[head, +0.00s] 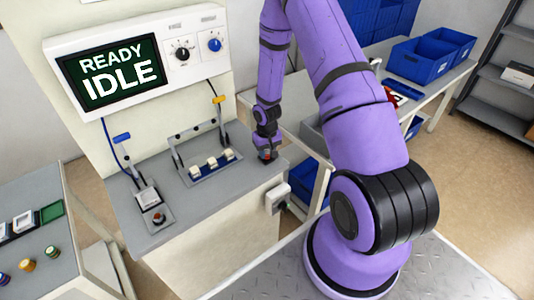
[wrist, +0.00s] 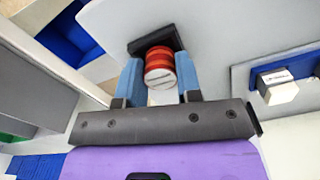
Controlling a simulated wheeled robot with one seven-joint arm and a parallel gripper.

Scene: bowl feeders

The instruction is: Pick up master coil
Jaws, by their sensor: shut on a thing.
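The red coil (wrist: 160,60), with a pale slotted end, sits between the two blue fingers of my gripper (wrist: 160,83) in the wrist view. The gripper is shut on it. A dark square piece (wrist: 171,35) shows just behind the coil; I cannot tell whether the coil touches it. In the head view my gripper (head: 267,155) points down at the right end of the grey bench top (head: 222,198), with a little red showing at its tips. The fingers and arm hide most of the coil there.
A fixture with white blocks (head: 212,162) stands on the bench left of my gripper. The panel screen (head: 110,76) reads READY IDLE. Several coloured coils (head: 27,265) stand on the left table. Blue bins (head: 420,60) are at right.

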